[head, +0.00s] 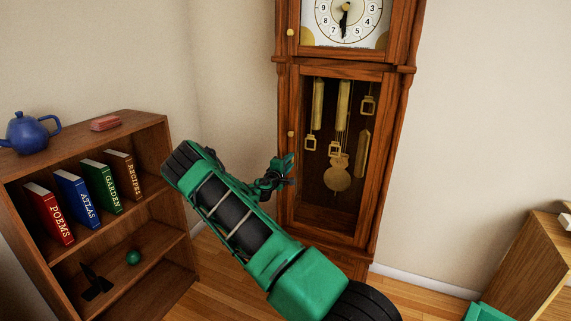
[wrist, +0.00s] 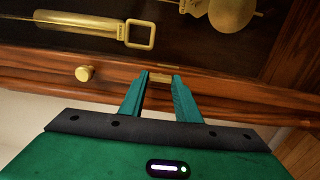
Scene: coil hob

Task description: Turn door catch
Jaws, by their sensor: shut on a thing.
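A tall wooden clock (head: 390,150) stands against the wall, with a glazed lower door (head: 312,222) over brass weights and a pendulum. My gripper (head: 286,166) is at the left edge of this door, below a small round brass knob (head: 290,133). In the wrist view, my gripper (wrist: 160,82) has its two teal fingers shut on a small brass door catch (wrist: 160,77) on the wooden frame. The knob (wrist: 85,73) shows to the left of the fingers, apart from them. In the head view the catch is hidden by the fingers.
A low bookshelf (head: 150,132) with several books, a blue teapot (head: 28,133) and a green ball (head: 133,257) stands at the left. A wooden piece of furniture (head: 545,265) is at the right. Some floor (head: 400,295) shows clear before the clock.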

